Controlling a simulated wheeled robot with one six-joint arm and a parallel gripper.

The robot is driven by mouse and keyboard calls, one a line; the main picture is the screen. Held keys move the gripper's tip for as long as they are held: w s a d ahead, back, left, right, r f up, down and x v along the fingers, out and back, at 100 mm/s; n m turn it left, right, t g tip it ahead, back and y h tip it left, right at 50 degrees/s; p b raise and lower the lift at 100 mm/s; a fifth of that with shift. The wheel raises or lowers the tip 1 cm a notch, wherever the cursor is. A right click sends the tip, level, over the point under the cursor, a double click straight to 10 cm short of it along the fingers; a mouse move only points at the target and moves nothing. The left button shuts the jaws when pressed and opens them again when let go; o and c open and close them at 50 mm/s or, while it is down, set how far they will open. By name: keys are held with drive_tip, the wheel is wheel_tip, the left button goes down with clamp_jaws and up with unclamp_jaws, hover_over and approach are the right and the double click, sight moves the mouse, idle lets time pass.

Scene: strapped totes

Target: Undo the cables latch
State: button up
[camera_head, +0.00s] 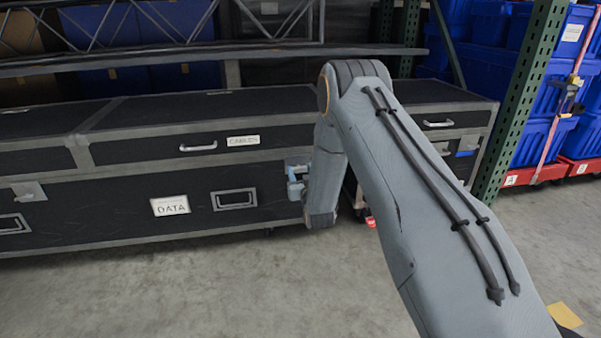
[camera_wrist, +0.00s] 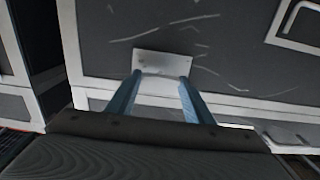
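The cables case (camera_head: 120,187) is a long black case with grey metal edging, a "CABLES" label (camera_head: 243,140) on its lid and a "DATA" label (camera_head: 170,206) below. Its pale metal latch (camera_head: 297,163) sits at the right end of the lid seam, partly hidden by my arm. My gripper (camera_head: 295,185) is at this latch, with its blue fingers showing. In the wrist view my gripper (camera_wrist: 161,75) has its two fingers apart, one at each side of the latch plate (camera_wrist: 161,63). I cannot tell whether the fingertips touch the plate.
Another latch (camera_head: 28,192) is on the case's left part. A lid handle (camera_head: 198,147) and a recessed handle (camera_head: 234,200) are on the front. Another black case (camera_head: 440,118) stands at the right, beside a green rack post (camera_head: 520,100) and blue totes (camera_head: 545,145).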

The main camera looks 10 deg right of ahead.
drive_tip(key=shift+c, duration=1.3)
drive_tip(key=shift+n, duration=0.3)
drive_tip(key=n+p, duration=0.2)
drive_tip(key=n, duration=0.1)
drive_tip(key=shift+n+p, duration=0.3)
drive_tip(key=n+p, duration=0.2)
drive_tip(key=n, duration=0.2)
drive_tip(key=shift+a+n, duration=0.1)
drive_tip(key=shift+n, duration=0.2)
drive_tip(key=n+p, duration=0.1)
drive_tip(key=n, duration=0.3)
drive_tip(key=shift+f+p, duration=0.15)
drive_tip(key=shift+p, duration=0.15)
drive_tip(key=shift+f+n+p, duration=0.1)
drive_tip(key=shift+n+p, duration=0.55)
drive_tip(key=shift+n, duration=1.85)
